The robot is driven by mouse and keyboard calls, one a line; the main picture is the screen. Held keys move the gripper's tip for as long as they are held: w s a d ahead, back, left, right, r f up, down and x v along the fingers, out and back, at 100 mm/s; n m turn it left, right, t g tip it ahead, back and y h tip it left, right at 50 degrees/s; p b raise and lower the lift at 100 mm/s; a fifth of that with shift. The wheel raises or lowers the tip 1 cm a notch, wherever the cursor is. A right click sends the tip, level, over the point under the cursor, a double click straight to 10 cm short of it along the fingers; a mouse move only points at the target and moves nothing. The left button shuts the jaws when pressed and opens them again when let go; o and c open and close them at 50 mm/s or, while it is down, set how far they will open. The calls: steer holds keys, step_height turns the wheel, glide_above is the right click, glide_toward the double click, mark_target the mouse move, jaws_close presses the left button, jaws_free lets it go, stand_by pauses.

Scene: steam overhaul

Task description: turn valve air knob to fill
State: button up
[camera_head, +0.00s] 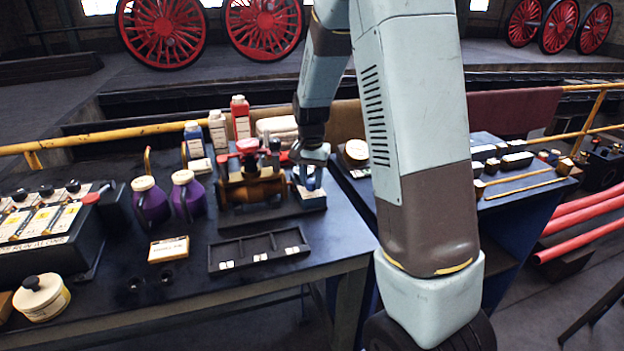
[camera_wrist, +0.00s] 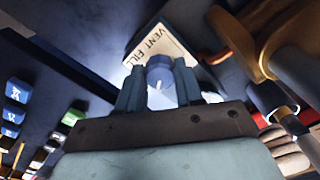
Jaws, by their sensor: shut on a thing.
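The valve air knob (camera_wrist: 160,76) is a blue round knob with a pale pointer mark. It sits in front of a white label plate (camera_wrist: 163,52) reading "VENT" and "FILL" in the wrist view. My gripper (camera_wrist: 158,88) has one finger on each side of the knob and is shut on it. In the head view my gripper (camera_head: 310,168) reaches down to the right end of the valve assembly (camera_head: 252,186), a brass body with a red top on a dark base. The knob is mostly hidden there by my fingers.
Two purple jugs (camera_head: 188,196) stand left of the valve. Several bottles (camera_head: 240,118) stand behind it. A dark divided tray (camera_head: 259,249) lies in front. A second table (camera_head: 500,190) with tools is at right. A yellow rail (camera_head: 110,136) runs behind.

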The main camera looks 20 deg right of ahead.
mark_target(311, 181)
steer(key=shift+w+m, duration=0.1)
steer(key=shift+m, duration=0.4)
steer(key=o, duration=1)
steer(key=shift+o, duration=0.2)
step_height(311, 181, up, 14)
steer(key=shift+f, duration=0.15)
